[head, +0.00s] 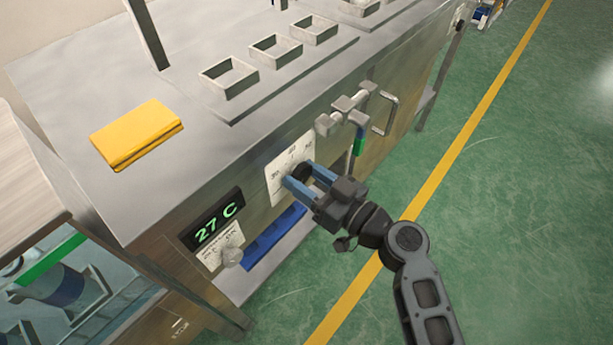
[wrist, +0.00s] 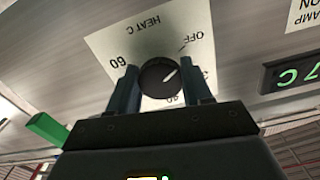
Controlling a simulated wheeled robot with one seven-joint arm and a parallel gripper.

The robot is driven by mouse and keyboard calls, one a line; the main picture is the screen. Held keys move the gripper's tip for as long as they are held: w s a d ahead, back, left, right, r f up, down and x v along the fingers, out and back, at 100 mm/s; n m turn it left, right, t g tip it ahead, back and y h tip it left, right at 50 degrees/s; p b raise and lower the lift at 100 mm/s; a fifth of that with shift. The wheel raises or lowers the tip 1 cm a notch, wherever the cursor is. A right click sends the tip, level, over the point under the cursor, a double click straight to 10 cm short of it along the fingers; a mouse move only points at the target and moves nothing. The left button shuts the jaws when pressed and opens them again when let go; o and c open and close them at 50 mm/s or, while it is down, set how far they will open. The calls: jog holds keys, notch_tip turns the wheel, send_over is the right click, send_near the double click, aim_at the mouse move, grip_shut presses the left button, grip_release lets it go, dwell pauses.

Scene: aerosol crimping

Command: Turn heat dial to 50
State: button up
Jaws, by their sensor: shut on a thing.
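The heat dial is a round black knob (wrist: 160,78) on a white label plate (wrist: 140,35), which looks upside down in the wrist view. OFF is at its upper right, 60 at its left and 40 below, partly hidden. A short white mark on the knob slants from lower left to upper right; which end points is unclear. My gripper (wrist: 160,88) is shut on the dial, one finger on each side. In the head view, my gripper (head: 303,178) reaches the plate (head: 291,163) on the bench front, and the fingers partly cover the dial.
A display (head: 214,219) left of the dial reads 27 C. Below it is a light knob (head: 232,257) on another label. A metal handle (head: 388,112) and a green part (head: 359,141) project right of my gripper. A yellow folded cloth (head: 136,133) lies on the bench top.

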jog(key=c, duration=0.4)
